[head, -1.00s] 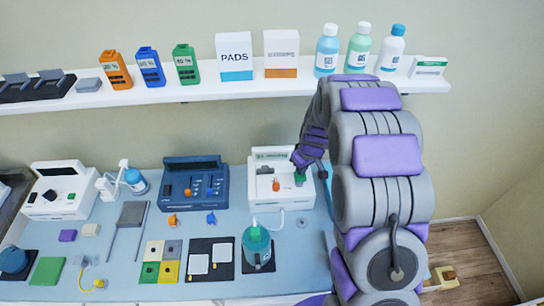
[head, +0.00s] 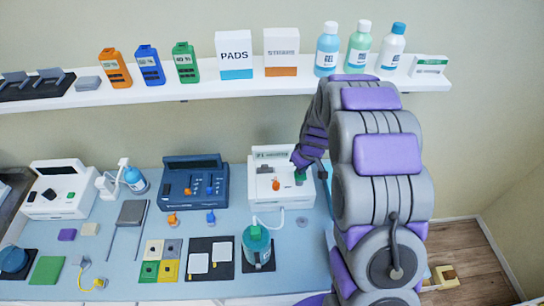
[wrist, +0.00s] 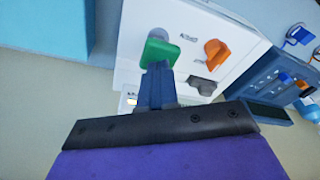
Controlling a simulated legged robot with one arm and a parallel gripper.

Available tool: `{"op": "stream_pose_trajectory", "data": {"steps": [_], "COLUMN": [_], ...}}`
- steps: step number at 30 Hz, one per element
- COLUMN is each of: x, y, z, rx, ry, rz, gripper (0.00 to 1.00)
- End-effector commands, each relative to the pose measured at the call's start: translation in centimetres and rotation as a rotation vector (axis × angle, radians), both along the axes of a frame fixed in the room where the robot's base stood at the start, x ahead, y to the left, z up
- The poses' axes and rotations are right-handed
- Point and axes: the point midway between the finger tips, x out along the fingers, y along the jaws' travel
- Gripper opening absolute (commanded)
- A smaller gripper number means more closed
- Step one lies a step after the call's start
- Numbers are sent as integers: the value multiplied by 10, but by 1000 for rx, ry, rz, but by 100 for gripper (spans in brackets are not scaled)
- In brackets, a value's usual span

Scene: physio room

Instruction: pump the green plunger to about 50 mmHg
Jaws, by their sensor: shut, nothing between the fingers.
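The white pump unit (head: 262,205) stands at the back of the bench, with a small display (head: 271,154) whose text is too small to read surely; it looks like 21. The green plunger (head: 300,176) rises from its right side. My gripper (head: 299,162) is just above the plunger. In the wrist view the green plunger (wrist: 160,52) is at the tips of my shut gripper (wrist: 155,76), with nothing between the fingers. The tips appear to touch or nearly touch the plunger. An orange knob (wrist: 215,51) sits beside it.
A blue unit (head: 195,185) with orange and blue knobs stands left of the white unit. A teal jar (head: 256,243) with a tube stands in front. The shelf (head: 205,93) with bottles and boxes runs above.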

Motion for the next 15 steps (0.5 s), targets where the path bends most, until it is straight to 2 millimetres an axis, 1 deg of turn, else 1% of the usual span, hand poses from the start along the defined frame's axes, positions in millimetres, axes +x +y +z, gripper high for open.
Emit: {"op": "stream_pose_trajectory", "data": {"steps": [15], "x": [0], "y": [0], "z": [-25], "rx": [1], "ry": [0], "rz": [0], "gripper": [0]}}
